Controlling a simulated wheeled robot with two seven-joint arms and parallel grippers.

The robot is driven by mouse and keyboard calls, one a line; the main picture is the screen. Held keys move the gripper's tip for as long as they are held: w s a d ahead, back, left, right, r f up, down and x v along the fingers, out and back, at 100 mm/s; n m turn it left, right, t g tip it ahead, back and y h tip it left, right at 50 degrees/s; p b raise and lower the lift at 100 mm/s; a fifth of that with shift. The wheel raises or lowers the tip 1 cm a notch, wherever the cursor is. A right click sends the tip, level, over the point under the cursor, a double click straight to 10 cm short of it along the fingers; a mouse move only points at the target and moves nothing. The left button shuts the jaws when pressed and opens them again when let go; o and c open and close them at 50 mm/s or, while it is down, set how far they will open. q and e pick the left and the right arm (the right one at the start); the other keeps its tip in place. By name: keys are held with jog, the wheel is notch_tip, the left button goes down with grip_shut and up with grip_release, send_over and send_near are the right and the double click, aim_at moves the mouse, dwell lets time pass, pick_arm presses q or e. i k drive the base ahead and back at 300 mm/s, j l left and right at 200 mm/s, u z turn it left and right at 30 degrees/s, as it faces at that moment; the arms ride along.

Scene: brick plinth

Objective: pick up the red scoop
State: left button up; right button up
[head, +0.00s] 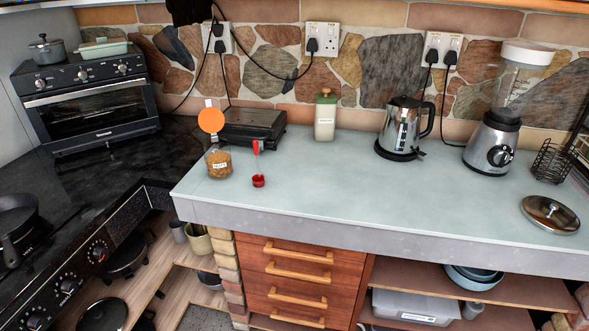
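The red scoop (258,181) is on the pale worktop near its left end. Its small red cup rests on the surface, and a thin stem runs up from it to a red upper part (257,147). The scoop stands just right of a labelled glass jar (219,164) with brown contents, with a small gap between them. Neither of my grippers shows in the head view, so their state and distance from the scoop are hidden.
An orange disc (211,120) rises behind the jar. A black appliance (240,128) stands behind the scoop. A labelled canister (325,117), kettle (401,130) and blender (492,143) stand farther right, with a metal lid (550,214). The worktop's middle front (360,195) is clear.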

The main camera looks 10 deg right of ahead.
aim_at(258, 179)
jog(key=u, duration=0.95)
jog(key=k+l+u, duration=0.3)
jog(key=k+u, duration=0.3)
jog(key=k, duration=0.2)
